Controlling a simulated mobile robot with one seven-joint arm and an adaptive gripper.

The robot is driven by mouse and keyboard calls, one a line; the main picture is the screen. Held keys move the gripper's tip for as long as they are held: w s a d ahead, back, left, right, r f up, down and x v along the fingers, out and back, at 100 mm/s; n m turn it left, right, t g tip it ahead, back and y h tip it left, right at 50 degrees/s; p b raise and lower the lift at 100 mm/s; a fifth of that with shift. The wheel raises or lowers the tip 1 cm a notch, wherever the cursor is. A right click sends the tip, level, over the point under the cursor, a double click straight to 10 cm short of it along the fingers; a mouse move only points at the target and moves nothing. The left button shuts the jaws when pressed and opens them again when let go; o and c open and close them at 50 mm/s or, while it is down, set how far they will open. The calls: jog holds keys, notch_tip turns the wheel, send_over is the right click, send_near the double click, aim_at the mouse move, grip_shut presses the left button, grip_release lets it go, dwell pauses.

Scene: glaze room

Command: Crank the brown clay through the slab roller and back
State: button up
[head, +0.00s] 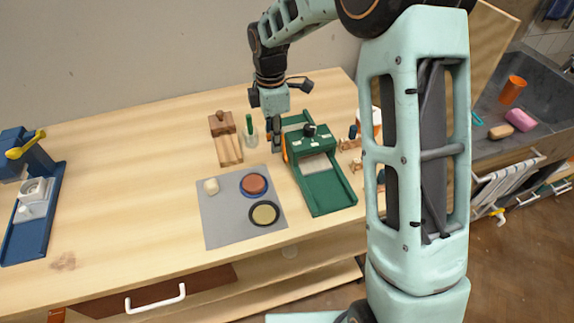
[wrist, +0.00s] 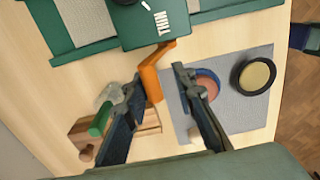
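The slab roller (head: 334,190) is green, with a grey bed and a block over its middle; it also shows at the top of the wrist view (wrist: 135,28), with "THIN" on the block. Its orange crank (wrist: 152,82) is on the side facing my gripper; a sliver shows in the head view (head: 285,151). My gripper (wrist: 159,76) is open, its fingertips either side of the crank in the wrist view; I cannot tell whether they touch it. It also shows in the head view (head: 276,139). The brown clay (head: 253,183) lies in a blue-rimmed round dish on the grey mat.
The grey mat (head: 222,226) also bears a black-rimmed dish with yellowish clay (head: 265,213) and a small cream piece (head: 211,186). Wooden blocks (head: 228,148) and a green-handled tool in a clear cup (head: 249,130) stand close to my gripper. The table's left-middle is clear.

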jog(key=shift+s+d+r, duration=0.15)
jog(key=shift+s+r, duration=0.1)
jog(key=shift+s, duration=0.35)
jog(key=s, duration=0.1)
jog(key=s+d, duration=0.1)
jog(key=shift+s+f, duration=0.1)
jog(key=shift+s, duration=0.25)
jog(key=shift+b, duration=0.3)
jog(key=shift+s+d+f+b, duration=0.15)
jog(key=shift+s+f+b, duration=0.1)
jog(key=shift+s, duration=0.4)
jog(key=shift+s+d+f+b, duration=0.1)
jog(key=shift+s+f+b, duration=0.15)
jog(key=shift+s, duration=0.4)
